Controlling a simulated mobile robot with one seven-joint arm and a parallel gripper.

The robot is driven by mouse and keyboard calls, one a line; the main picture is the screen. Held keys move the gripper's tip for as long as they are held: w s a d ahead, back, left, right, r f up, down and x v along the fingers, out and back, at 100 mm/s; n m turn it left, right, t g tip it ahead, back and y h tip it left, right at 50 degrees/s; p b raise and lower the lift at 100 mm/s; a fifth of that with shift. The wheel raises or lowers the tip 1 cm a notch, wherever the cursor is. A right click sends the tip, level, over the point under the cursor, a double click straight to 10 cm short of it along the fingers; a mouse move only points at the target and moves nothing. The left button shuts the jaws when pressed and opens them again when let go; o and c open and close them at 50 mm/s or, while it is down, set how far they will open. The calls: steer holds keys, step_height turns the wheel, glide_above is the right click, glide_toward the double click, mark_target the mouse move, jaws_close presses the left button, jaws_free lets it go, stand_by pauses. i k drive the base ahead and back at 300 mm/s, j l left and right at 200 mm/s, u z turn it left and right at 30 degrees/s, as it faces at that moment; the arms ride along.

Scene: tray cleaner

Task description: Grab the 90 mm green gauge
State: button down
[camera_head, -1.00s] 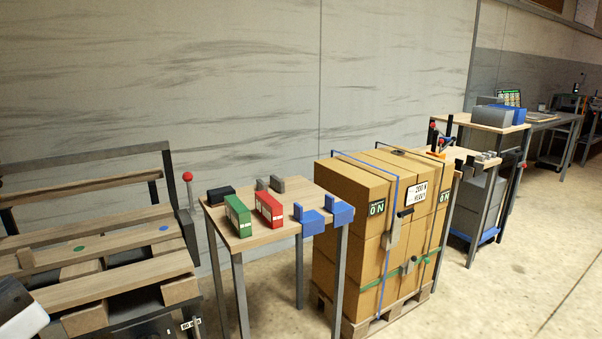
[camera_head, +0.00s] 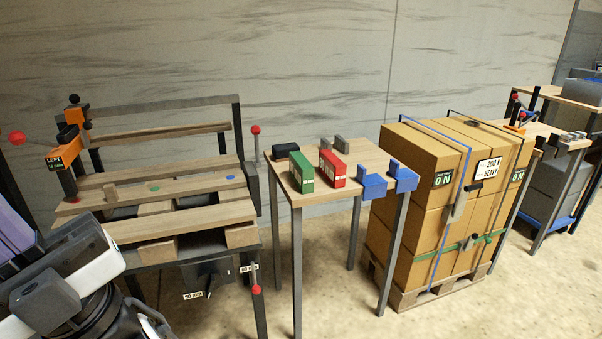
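The green gauge (camera_head: 301,171) is a green block with a white label on its front. It stands near the left front edge of a small wooden table (camera_head: 360,158) in the middle of the view. A similar red block (camera_head: 332,168) stands just to its right. The label text is too small to read, so I cannot tell its size mark. Part of my arm shows at the lower left, well apart from the small table. My gripper's fingers cannot be made out.
A black block (camera_head: 285,150), grey blocks and blue brackets (camera_head: 373,185) share the small table. A slatted wooden bench (camera_head: 180,222) with an orange clamp (camera_head: 66,150) and red-knobbed levers stands left. Strapped boxes (camera_head: 425,215) on a pallet stand right. The floor in front is open.

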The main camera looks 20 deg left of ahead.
mark_target(302, 172)
steer(key=i+u, duration=0.35)
steer(key=i+l+u, duration=0.15)
steer(key=i+u, duration=0.2)
steer(key=i+l+u, duration=0.35)
steer(key=i+j, duration=0.1)
steer(key=i, duration=0.05)
